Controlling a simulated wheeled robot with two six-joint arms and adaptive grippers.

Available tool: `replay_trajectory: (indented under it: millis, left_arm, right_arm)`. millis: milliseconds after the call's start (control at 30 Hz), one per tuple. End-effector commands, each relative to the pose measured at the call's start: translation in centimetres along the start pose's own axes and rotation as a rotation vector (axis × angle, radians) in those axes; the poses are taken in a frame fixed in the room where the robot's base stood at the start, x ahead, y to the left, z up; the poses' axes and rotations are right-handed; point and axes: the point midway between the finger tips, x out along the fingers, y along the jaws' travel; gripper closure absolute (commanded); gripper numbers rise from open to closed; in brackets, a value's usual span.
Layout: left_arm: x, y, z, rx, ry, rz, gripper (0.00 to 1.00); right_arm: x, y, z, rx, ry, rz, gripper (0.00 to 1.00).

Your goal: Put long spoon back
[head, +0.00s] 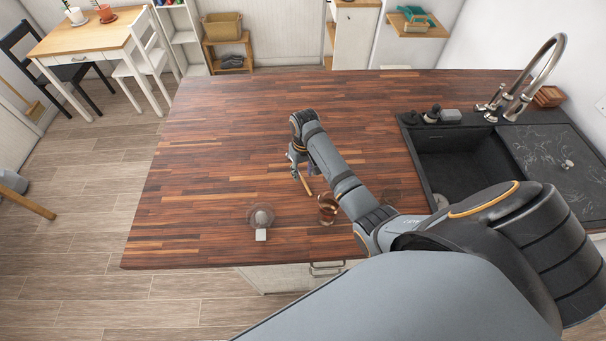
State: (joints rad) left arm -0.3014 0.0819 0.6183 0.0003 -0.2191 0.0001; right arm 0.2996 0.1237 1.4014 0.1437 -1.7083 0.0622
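A thin light-brown stick (307,184), which looks like the long spoon, shows at the fingers of my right gripper (296,168). It slants down to the right, and its upper end is hidden behind the gripper. The fingers are small and dark here, so I cannot tell whether they are shut on it or just beside it. A brown see-through cup (327,209) stands on the wooden counter (210,160), below and right of the gripper, close to my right forearm. My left gripper is not in view.
A clear round glass item (262,215) and a small white block (261,235) stand near the counter's front edge. A black sink (455,160) with a tall tap (535,75) is at the right. The counter's left side is clear.

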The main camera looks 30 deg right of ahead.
Motion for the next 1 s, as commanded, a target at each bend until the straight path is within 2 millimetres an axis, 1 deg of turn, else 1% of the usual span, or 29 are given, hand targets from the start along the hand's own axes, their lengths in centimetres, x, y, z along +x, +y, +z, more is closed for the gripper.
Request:
replay_trajectory:
  millis: [33,200,300,400,567,1000]
  left_arm:
    - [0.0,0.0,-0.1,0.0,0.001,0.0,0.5]
    - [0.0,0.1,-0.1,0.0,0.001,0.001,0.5]
    - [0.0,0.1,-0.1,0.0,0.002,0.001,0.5]
    - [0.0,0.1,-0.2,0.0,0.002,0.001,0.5]
    - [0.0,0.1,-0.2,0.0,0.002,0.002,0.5]
    - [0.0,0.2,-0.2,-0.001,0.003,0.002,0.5]
  right_arm:
    - [-1.2,0.0,-0.1,0.0,0.005,0.001,0.63]
    - [-5.5,0.0,-0.2,-0.001,0.007,0.0,0.63]
    - [-7.5,0.1,-0.1,-0.001,0.004,0.0,0.63]
    - [-9.0,0.1,-0.1,0.0,0.003,0.001,0.63]
    - [-10.0,0.1,0.0,0.0,0.001,0.0,0.63]
    - [-10.0,0.0,0.0,-0.001,0.0,-0.001,0.63]
